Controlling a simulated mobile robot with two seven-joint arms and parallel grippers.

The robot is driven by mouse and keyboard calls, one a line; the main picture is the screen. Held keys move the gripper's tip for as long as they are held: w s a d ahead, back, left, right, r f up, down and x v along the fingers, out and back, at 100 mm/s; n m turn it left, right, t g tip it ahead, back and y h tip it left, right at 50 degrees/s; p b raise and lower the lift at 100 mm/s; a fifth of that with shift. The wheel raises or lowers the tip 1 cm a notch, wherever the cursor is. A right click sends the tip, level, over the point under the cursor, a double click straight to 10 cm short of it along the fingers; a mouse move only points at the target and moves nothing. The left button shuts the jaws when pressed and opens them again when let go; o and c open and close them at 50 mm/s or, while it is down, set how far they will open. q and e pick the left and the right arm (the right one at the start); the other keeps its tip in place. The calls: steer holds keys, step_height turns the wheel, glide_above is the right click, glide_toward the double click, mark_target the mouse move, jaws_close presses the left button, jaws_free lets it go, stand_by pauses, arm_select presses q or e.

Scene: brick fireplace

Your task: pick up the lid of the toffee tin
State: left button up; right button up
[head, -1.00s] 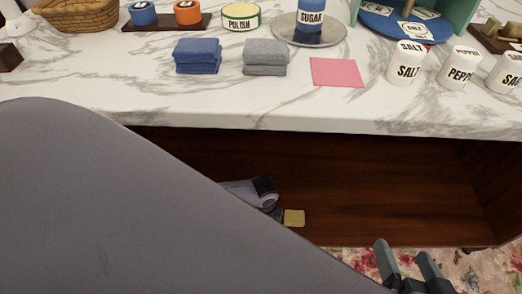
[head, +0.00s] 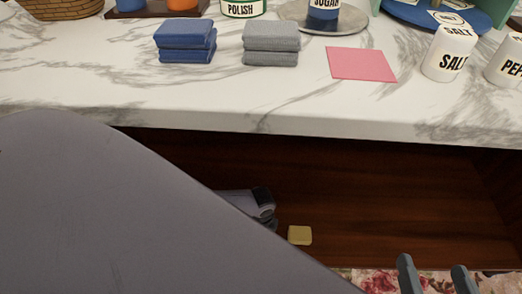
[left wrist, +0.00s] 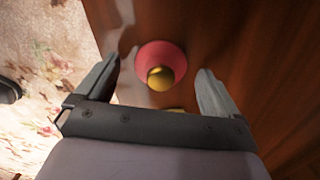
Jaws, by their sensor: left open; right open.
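A round pink-red piece with a gold knob (left wrist: 160,78) shows in the left wrist view, and it looks like the tin's lid; no label is readable on it. My left gripper (left wrist: 158,74) is open, one finger on each side of the lid in the picture, with nothing held. I cannot tell how far below the fingertips the lid is. In the head view the lid is hidden, and my grey arm covers most of my left gripper. My right gripper (head: 434,268) is open and empty at the lower right, over the carpet.
A small yellow block (head: 300,235) lies on the dark wooden surface (head: 390,205) below the marble counter (head: 300,115). On the counter are blue cloths (head: 185,42), grey cloths (head: 271,44), a pink sheet (head: 361,64), a polish tin (head: 243,9) and a salt shaker (head: 448,54).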

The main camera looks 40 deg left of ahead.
arm_select(q)
steer(key=shift+f, duration=0.45)
steer(key=c, duration=1.1)
steer(key=shift+r, duration=0.1)
